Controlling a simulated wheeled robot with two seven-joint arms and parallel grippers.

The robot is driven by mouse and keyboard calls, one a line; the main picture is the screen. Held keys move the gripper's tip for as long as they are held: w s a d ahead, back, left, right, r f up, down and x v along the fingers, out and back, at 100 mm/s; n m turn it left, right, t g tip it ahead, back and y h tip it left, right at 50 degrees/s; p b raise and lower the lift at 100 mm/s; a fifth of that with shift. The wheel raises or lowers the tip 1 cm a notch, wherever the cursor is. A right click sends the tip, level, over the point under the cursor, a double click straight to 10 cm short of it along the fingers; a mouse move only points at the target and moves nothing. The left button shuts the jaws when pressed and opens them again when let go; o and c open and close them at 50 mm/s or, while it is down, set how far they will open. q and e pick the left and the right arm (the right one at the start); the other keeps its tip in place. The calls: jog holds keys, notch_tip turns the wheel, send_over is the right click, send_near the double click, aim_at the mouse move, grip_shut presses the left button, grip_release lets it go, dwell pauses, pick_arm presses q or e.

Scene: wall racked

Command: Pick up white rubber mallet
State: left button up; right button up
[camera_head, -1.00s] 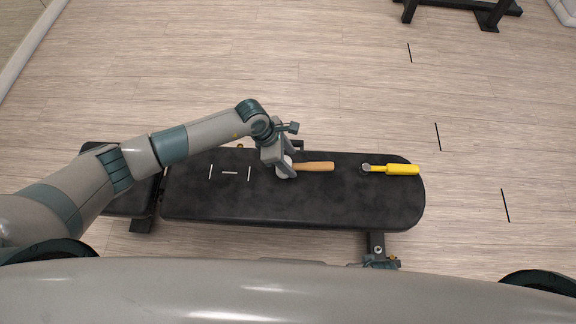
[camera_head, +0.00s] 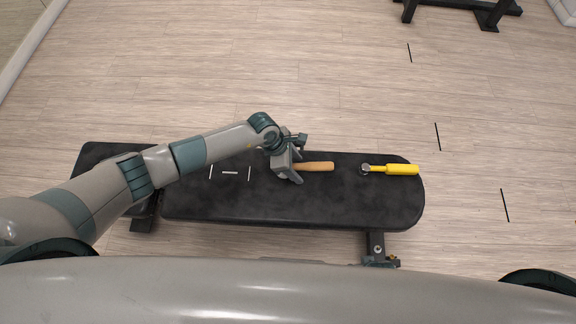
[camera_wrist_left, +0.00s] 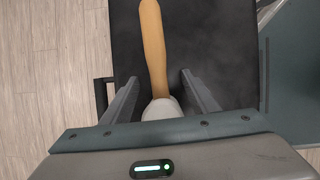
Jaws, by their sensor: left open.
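The white rubber mallet lies on the black padded bench (camera_head: 330,205). Its wooden handle (camera_head: 316,166) points right in the head view, and its white head is hidden there behind my gripper. In the left wrist view the handle (camera_wrist_left: 152,45) runs up the picture and part of the white head (camera_wrist_left: 162,107) shows between the fingers. My left gripper (camera_head: 295,178) is open over the head end of the mallet, with one finger on each side of it (camera_wrist_left: 158,82). I cannot tell whether the fingers touch it. My right gripper is not in view.
A yellow-handled tool with a metal head (camera_head: 395,169) lies on the bench to the right of the mallet. Small white strips (camera_head: 230,173) lie left of my gripper. Wooden floor surrounds the bench, and a black stand (camera_head: 480,12) is far back right.

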aim_at(303, 164)
pick_arm(q)
jog(key=c, duration=1.3)
jog(key=shift+r, duration=0.1)
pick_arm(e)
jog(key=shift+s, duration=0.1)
